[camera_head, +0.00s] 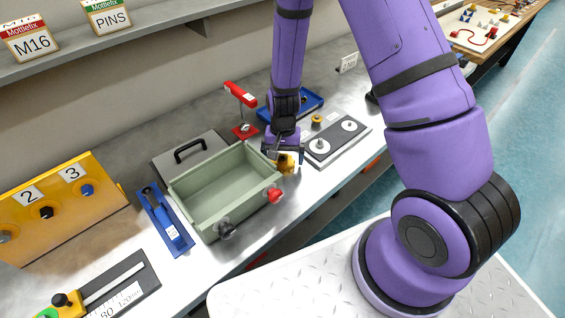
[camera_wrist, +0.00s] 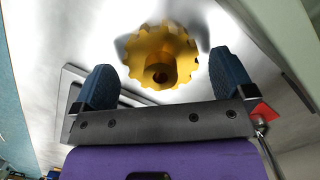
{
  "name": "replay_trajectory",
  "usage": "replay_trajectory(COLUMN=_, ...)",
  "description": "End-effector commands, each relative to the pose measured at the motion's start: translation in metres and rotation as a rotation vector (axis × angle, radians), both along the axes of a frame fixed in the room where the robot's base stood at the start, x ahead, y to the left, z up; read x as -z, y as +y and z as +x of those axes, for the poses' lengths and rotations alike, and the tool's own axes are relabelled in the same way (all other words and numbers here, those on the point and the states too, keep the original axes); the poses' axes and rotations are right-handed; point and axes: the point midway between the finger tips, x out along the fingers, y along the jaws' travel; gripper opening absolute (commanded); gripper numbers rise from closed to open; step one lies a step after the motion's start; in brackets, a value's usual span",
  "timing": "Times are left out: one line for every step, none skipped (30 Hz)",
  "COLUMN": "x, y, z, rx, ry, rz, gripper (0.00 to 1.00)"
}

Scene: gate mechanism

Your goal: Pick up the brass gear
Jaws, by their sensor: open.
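The brass gear (camera_head: 286,163) stands on the metal bench between the green tray and the grey plate with pegs. In the wrist view the toothed gear (camera_wrist: 182,54) with its round hub lies ahead of and between the two blue-grey fingers. My gripper (camera_head: 282,156) is open, right at the gear, and hides part of it in the head view. In the wrist view my gripper (camera_wrist: 160,75) has a finger on each side, with gaps to the gear. I cannot tell how far the fingertips are above the bench.
The green tray (camera_head: 206,188) with red and black knobs is close on the left. The grey plate (camera_head: 337,142) with two white discs is on the right, and a small brass part (camera_head: 317,119) is behind it. A red clamp-like tool (camera_head: 243,130) and a blue tray (camera_head: 312,101) stand behind.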

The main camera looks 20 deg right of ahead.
Motion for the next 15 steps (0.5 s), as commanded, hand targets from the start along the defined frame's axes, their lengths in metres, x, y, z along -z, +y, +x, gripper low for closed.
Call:
replay_trajectory(x=0.0037, y=0.0003, z=-0.0006, rx=0.0, ry=0.001, rz=0.0, gripper=1.0)
replay_trajectory(x=0.0052, y=0.0005, z=-0.0008, rx=0.0, ry=0.0, rz=0.0, gripper=1.0)
replay_trajectory(x=0.0066, y=0.0006, z=-0.0008, rx=0.0, ry=0.0, rz=0.0, gripper=1.0)
replay_trajectory(x=0.0072, y=0.0008, z=-0.0008, rx=0.0, ry=0.0, rz=0.0, gripper=1.0)
replay_trajectory(x=0.0075, y=0.0008, z=-0.0009, rx=-0.001, ry=-0.001, rz=0.001, gripper=1.0)
replay_trajectory(x=0.0075, y=0.0009, z=-0.0008, rx=-0.001, ry=-0.001, rz=0.001, gripper=1.0)
replay_trajectory(x=0.0075, y=0.0009, z=-0.0008, rx=-0.001, ry=-0.001, rz=0.001, gripper=1.0)
replay_trajectory(x=0.0074, y=0.0009, z=-0.0008, rx=-0.001, ry=-0.001, rz=0.001, gripper=1.0)
replay_trajectory(x=0.0073, y=0.0009, z=-0.0008, rx=-0.001, ry=-0.001, rz=0.001, gripper=1.0)
replay_trajectory(x=0.0073, y=0.0009, z=-0.0008, rx=-0.001, ry=-0.001, rz=0.001, gripper=1.0)
replay_trajectory(x=0.0072, y=0.0009, z=-0.0008, rx=-0.001, ry=-0.001, rz=0.001, gripper=0.95)
replay_trajectory(x=0.0072, y=0.0009, z=-0.0008, rx=-0.001, ry=-0.001, rz=0.001, gripper=0.86)
replay_trajectory(x=0.0072, y=0.0009, z=-0.0008, rx=-0.001, ry=-0.001, rz=0.001, gripper=0.79)
replay_trajectory(x=0.0071, y=0.0008, z=-0.0008, rx=-0.001, ry=-0.001, rz=0.001, gripper=0.72)
replay_trajectory(x=0.0071, y=0.0008, z=-0.0008, rx=-0.001, ry=-0.001, rz=0.001, gripper=0.63)
